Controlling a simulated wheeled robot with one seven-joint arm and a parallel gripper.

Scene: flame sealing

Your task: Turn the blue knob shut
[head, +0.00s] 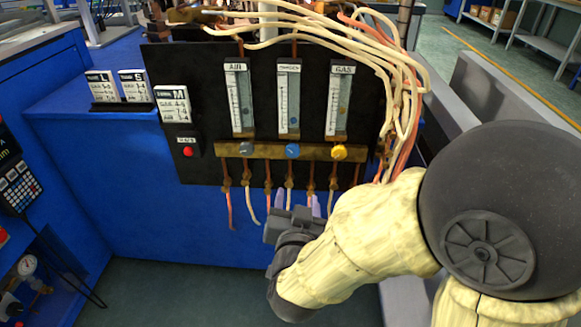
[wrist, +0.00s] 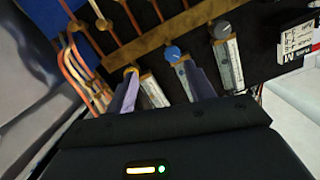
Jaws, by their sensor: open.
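The blue knob (head: 292,151) is the middle one of three on a brass bar across the black panel, below the middle flow tube. In the wrist view the blue knob (wrist: 172,53) lies just beyond the tip of the right-hand finger. My gripper (head: 299,203) is below the bar in the head view, its pale fingers pointing up toward the panel. In the wrist view my gripper (wrist: 160,70) has its two fingers spread apart with nothing between them. It appears apart from the knob. The knob's exact turn is too small to tell.
A grey knob (head: 247,149) and a yellow knob (head: 339,152) flank the blue one. Copper and white hoses hang below the bar, close to my fingers. A red button (head: 187,152) is at the panel's left. Pale hoses (head: 400,85) loop down at its right.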

